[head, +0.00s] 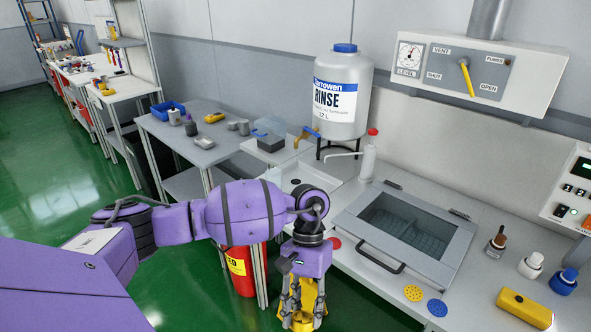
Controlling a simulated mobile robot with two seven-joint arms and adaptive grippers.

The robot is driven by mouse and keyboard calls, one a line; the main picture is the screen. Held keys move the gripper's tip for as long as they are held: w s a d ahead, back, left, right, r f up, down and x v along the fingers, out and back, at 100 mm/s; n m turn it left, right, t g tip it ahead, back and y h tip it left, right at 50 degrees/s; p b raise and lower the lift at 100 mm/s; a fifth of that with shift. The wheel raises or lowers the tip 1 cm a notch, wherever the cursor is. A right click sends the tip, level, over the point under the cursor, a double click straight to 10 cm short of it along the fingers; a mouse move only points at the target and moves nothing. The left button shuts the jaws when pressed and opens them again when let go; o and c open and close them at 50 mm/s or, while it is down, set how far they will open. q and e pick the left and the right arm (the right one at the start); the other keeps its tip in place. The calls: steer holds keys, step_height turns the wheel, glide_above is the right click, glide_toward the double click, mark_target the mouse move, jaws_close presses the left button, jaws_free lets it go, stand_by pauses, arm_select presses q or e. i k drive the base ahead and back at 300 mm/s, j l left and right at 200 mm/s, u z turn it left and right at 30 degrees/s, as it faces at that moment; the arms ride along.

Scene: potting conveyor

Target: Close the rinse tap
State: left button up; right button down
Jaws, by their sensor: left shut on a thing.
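The rinse container (342,97) is a white jug with a blue cap and a RINSE label, on a black stand at the back of the bench. A yellow-orange lever (303,137) shows at its lower left, apparently the rinse tap; I cannot tell its open or shut position. My left gripper (302,312) points down at the bottom middle, in front of the bench and well away from the tap. It is shut on a yellow thing (303,322), mostly hidden by the fingers and cut by the frame edge. My right gripper is not in view.
A white bottle with a red top and spout (368,158) stands right of the jug. A glass-lidded basin (408,232) fills the bench middle. Several small bottles stand at right. A wall panel (470,72) has a yellow lever.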

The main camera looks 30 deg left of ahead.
mark_target(305, 128)
steer(key=i+j, duration=0.1)
steer(key=j, duration=0.65)
steer(key=i+j, duration=0.1)
steer(key=j, duration=0.65)
steer(key=i+j, duration=0.1)
steer(key=j, duration=0.65)
steer(key=i+j, duration=0.1)
steer(key=j, duration=0.65)
steer(key=i+j, duration=0.1)
steer(key=j, duration=0.6)
steer(key=z, duration=0.05)
